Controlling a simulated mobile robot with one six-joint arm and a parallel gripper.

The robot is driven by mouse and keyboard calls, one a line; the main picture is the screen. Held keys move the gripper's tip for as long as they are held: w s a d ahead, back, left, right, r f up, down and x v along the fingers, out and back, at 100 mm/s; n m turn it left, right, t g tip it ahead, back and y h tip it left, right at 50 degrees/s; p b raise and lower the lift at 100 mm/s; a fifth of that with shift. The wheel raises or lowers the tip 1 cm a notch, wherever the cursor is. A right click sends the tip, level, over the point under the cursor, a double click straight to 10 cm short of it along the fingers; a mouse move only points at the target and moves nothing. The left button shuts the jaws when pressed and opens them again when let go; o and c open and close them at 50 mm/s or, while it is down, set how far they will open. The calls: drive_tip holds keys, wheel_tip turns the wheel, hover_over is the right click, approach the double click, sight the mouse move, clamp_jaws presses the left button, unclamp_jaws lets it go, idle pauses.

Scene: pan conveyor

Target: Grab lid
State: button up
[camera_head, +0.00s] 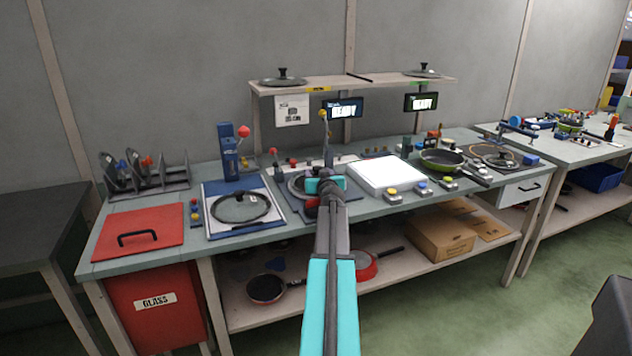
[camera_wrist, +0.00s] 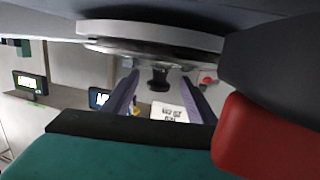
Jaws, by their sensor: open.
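In the wrist view a lid with a pale rim (camera_wrist: 150,32) fills the upper middle, close to the camera, with a dark knob (camera_wrist: 160,79). My gripper (camera_wrist: 162,84) is open, its two fingers on either side of the knob in the picture; contact cannot be told. In the head view my gripper (camera_head: 325,182) is over the middle of the bench, beside a round glass lid (camera_head: 298,188) on a blue fixture, partly hidden by my arm. Another glass lid (camera_head: 240,207) lies on a panel to the left. More lids rest on the shelf, left (camera_head: 283,79) and right (camera_head: 422,72).
A blue press with a red ball (camera_head: 243,131) stands behind the left panel. A red glass bin (camera_head: 140,232) is at the left end. A white plate (camera_head: 387,175) and a pan (camera_head: 441,159) are to the right. Two ready displays (camera_head: 343,108) hang below the shelf.

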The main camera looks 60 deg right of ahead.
drive_tip(key=shift+c, duration=0.2)
idle(0.3)
clamp_jaws()
drive_tip(key=shift+r, duration=0.2)
wheel_tip(320, 180, up, 10)
drive_tip(key=p, duration=0.1)
idle(0.6)
drive_tip(key=shift+f, duration=0.15)
